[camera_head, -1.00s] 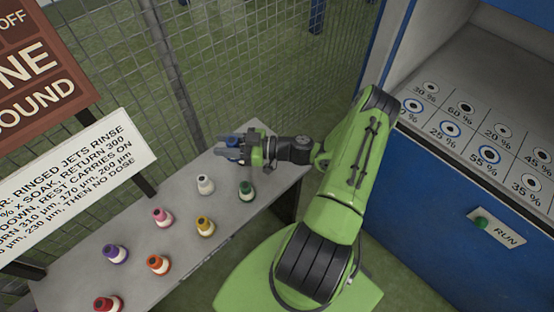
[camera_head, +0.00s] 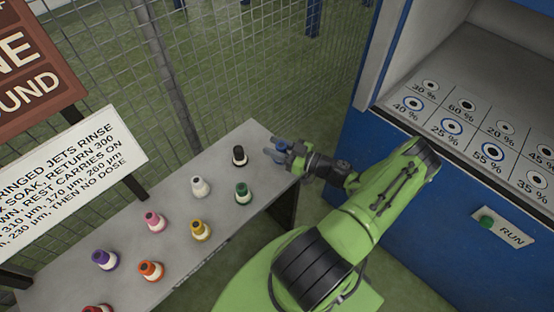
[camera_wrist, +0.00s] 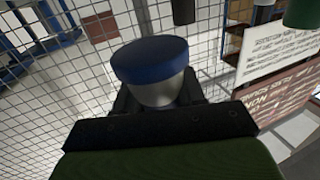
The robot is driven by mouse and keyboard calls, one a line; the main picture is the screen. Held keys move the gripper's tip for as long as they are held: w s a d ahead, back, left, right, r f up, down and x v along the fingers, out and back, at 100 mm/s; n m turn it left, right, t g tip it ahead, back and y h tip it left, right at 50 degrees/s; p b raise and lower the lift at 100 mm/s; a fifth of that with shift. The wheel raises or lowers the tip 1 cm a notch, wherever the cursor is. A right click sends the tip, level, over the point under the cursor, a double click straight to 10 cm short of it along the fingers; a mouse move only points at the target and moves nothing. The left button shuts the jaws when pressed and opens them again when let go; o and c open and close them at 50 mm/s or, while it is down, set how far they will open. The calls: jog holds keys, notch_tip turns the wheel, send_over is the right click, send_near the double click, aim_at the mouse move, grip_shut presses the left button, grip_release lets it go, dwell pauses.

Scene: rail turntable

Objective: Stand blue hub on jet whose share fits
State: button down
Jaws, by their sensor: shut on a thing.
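In the head view the gripper is above the table's right end, and the hub is hard to tell from the fingers. The jet panel (camera_head: 478,141) at right has two rows of labelled jets: 30, 60, 20 and 45 % behind, 40, 25, 55 and 35 % in front. The 40 % (camera_head: 415,103), 25 % (camera_head: 453,127) and 55 % (camera_head: 493,152) jets have blue rings. No hub stands on the visible jets.
The grey table (camera_head: 215,225) holds black (camera_head: 239,156), white, green, pink, yellow, purple, orange and red hubs. A white sign (camera_head: 70,175) reads partly "ringed jets rinse", "soak, return 300", "then no dose"; its left is cut off. A green RUN button (camera_head: 487,222) is on the blue cabinet front. Wire fence stands behind.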

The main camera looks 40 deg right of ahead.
notch_tip(320, 180, down, 4)
jog(key=shift+f+b, duration=0.2)
jog(key=shift+b, duration=0.35)
jog(key=shift+f, duration=0.2)
jog(key=c, duration=0.7)
grip_release()
jog(key=v, duration=1.5)
jog(key=shift+s+a+r, duration=0.15)
jog(key=shift+s, duration=0.35)
